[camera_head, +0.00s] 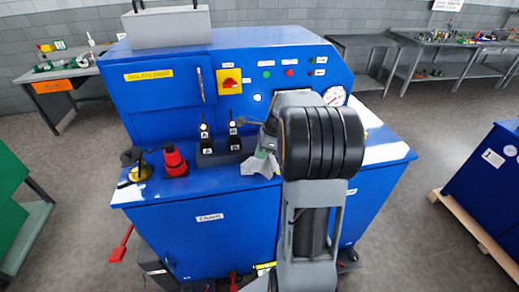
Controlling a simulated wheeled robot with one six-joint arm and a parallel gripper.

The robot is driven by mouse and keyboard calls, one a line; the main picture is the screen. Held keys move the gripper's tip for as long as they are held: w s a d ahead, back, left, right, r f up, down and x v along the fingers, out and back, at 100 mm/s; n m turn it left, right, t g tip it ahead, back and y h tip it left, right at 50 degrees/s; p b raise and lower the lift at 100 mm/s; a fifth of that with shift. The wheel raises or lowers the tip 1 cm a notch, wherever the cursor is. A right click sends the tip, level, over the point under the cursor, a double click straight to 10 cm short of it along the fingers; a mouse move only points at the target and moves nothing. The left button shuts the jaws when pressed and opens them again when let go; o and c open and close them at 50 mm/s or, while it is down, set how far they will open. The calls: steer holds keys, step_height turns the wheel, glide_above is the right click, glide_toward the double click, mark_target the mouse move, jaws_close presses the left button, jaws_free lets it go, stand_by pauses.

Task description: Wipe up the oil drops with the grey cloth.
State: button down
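The grey cloth (257,167) is a pale, crumpled piece on the blue machine's front ledge, right of the black lever block. My gripper (264,150) is at the cloth's upper edge, pointing down. My own arm covers much of it, and I cannot tell whether its fingers are closed on the cloth or only above it. A small greenish patch shows at the fingertips. I cannot make out oil drops for certain; a small dark spot (123,183) lies at the ledge's left end. My arm hides part of the ledge to the right.
The black block with two levers (219,150) stands left of the cloth. Further left are a red cone-shaped part (175,161) and a brass-coloured base (140,173). The machine's upright panel (270,100) rises behind. The ledge's right end (388,150) looks clear.

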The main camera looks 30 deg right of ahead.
mark_target(259, 173)
step_height(259, 173, down, 5)
steer(key=shift+f+b, duration=0.15)
steer(key=shift+b, duration=1.1)
steer(key=shift+c, duration=1.4)
jaws_free()
steer(key=shift+f, duration=0.15)
steer(key=shift+f+b, duration=0.55)
steer(key=shift+f, duration=0.2)
steer(key=shift+c, duration=0.7)
steer(key=c, duration=1.4)
